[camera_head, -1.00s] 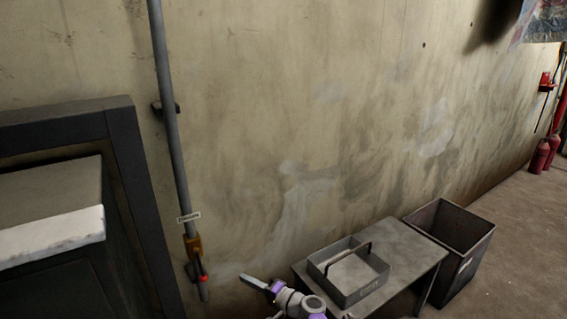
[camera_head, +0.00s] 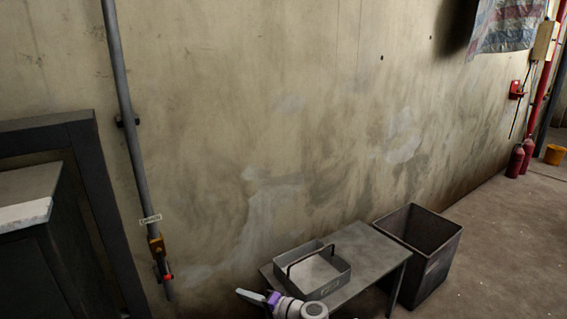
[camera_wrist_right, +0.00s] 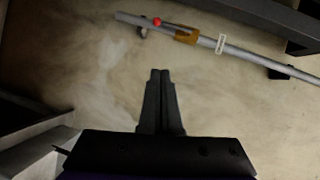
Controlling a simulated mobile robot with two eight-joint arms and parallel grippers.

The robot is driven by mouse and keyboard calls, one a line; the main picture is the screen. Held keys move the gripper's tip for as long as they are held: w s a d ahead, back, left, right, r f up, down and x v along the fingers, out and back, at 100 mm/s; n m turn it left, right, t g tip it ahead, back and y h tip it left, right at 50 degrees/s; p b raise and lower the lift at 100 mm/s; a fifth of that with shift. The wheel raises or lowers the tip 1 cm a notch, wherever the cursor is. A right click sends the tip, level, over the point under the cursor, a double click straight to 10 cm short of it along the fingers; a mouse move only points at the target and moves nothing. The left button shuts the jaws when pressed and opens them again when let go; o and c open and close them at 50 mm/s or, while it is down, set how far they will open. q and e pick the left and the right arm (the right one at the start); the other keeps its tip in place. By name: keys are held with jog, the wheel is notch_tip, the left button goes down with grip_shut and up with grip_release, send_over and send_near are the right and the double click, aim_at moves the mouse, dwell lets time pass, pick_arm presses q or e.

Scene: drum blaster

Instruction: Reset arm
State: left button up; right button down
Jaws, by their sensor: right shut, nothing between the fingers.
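My right gripper (camera_head: 252,296) shows at the bottom of the head view, in front of a low metal table. In the right wrist view its two dark fingers (camera_wrist_right: 160,76) are pressed together with nothing between them. They point at the bare wall. My left gripper is in neither view.
A grey metal table (camera_head: 368,262) bears a handled tray (camera_head: 330,290). An open dark bin (camera_head: 440,243) stands to its right. A grey pipe (camera_head: 128,130) with a brass valve (camera_head: 157,247) runs down the wall; the valve also shows in the wrist view (camera_wrist_right: 187,36). Open floor lies at right.

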jog(key=s+d+r+n+g+h+p, duration=0.1)
jog(key=s+d+r+n+h+p, duration=0.3)
jog(key=s+d, duration=0.7)
jog(key=s+d+r+g+h+p, duration=0.2)
jog(key=s+d+r+h, duration=0.5)
jog(key=s, duration=0.7)
jog(key=s+d+f+h+p, duration=0.2)
jog(key=s+d+h, duration=0.1)
jog(key=s+d, duration=0.7)
jog(key=shift+s+d+f+p, duration=0.3)
jog(key=shift+s+f+p, duration=0.1)
jog(key=shift+s, duration=0.2)
jog(key=shift+a, duration=0.1)
